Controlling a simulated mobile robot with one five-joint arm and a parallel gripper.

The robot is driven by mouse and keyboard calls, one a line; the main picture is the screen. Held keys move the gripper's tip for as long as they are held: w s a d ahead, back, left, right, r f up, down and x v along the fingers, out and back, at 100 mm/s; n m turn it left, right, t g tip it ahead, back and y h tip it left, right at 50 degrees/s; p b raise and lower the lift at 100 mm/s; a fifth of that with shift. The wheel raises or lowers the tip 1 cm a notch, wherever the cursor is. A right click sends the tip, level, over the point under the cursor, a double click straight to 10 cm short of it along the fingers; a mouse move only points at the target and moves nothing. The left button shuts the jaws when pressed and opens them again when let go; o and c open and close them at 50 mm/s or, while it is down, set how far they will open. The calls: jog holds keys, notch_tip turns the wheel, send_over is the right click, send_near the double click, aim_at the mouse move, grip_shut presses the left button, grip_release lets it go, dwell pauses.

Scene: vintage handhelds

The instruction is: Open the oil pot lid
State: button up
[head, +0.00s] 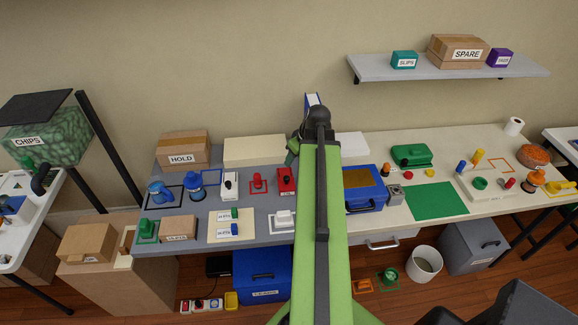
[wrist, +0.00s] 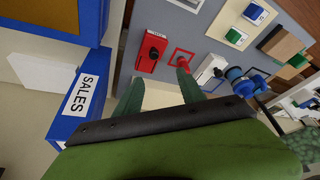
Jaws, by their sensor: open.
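No label reading oil shows, so I cannot tell for certain which thing is the oil pot. Two blue rounded pot-like things, one at the left (head: 158,191) and one beside it (head: 197,185), stand at the left of the grey bench top; blue pot shapes (wrist: 242,82) also show at the right of the wrist view. An orange pot-like thing (head: 535,181) with a dark base stands at the far right of the bench. In the wrist view my gripper (wrist: 160,88) is open, its two green fingers apart and empty, pointing toward the bench's red and white devices. In the head view my arm mostly hides it.
A red device (wrist: 151,52), a red-outlined square (wrist: 181,58) and a white device (wrist: 210,68) lie ahead of the fingers. A blue box labelled SALES (wrist: 78,100) is close at the left. A wall shelf (head: 450,67) holds boxes. The green mat (head: 436,201) is bare.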

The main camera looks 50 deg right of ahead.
aim_at(287, 177)
jog(key=b+x, duration=0.5)
jog(key=d+b+x, duration=0.1)
jog(key=b+x, duration=0.9)
jog(key=x, duration=0.1)
jog(key=shift+s+d+f+b, duration=0.25)
jog(key=shift+s+b, duration=0.05)
jog(key=shift+b, duration=0.1)
jog(key=shift+w+f+b, duration=0.2)
jog(key=shift+f+b, duration=0.1)
jog(key=shift+r, duration=0.1)
grip_shut()
dwell(0.4)
